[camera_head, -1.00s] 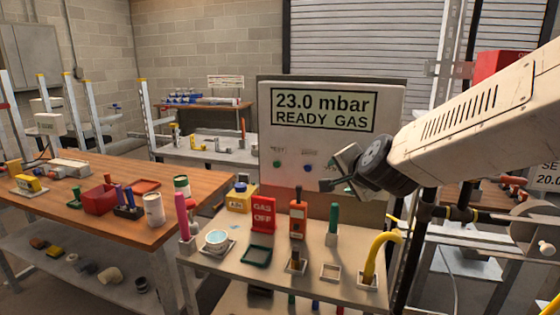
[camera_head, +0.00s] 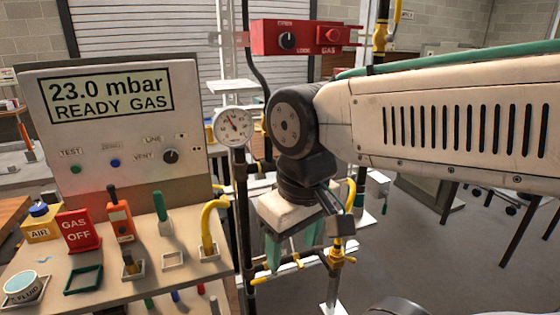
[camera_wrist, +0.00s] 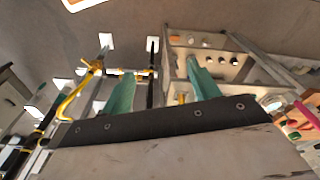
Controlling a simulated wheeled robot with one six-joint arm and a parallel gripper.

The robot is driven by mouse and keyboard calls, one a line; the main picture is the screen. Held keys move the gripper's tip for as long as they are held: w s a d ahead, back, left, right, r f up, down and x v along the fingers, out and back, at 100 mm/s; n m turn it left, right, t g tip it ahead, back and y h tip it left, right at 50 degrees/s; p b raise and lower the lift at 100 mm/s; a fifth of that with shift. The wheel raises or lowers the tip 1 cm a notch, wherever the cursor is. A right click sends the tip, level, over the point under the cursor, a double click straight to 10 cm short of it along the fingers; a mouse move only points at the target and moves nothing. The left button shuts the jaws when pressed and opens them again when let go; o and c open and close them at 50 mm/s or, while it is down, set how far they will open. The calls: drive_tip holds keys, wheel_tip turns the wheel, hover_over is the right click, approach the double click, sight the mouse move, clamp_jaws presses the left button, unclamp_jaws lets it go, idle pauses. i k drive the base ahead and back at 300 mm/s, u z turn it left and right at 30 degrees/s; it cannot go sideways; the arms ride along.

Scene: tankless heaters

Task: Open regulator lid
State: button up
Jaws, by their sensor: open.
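My gripper (camera_head: 292,256) points down beside the gas pipework, right of the bench. Its two green fingers stand apart with nothing between them, as the wrist view (camera_wrist: 162,88) also shows. A small grey-and-brass fitting (camera_head: 342,228) sits on the yellow pipe just right of my gripper. It may be the regulator, but I cannot make out a lid on it. Yellow pipe fittings (camera_wrist: 97,64) also show left of the fingers in the wrist view. My gripper and wrist hide part of the pipework behind them.
A round pressure gauge (camera_head: 234,127) stands left of my wrist. A red control box (camera_head: 295,37) hangs above it. The display panel (camera_head: 120,125) and tool bench (camera_head: 140,268) are at left. Open floor (camera_head: 430,260) lies at right.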

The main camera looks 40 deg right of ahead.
sight(343, 167)
drive_tip(key=u, duration=1.2)
drive_tip(key=k, duration=0.7)
drive_tip(key=z, duration=1.95)
drive_tip(key=k, duration=0.3)
drive_tip(key=u, duration=0.7)
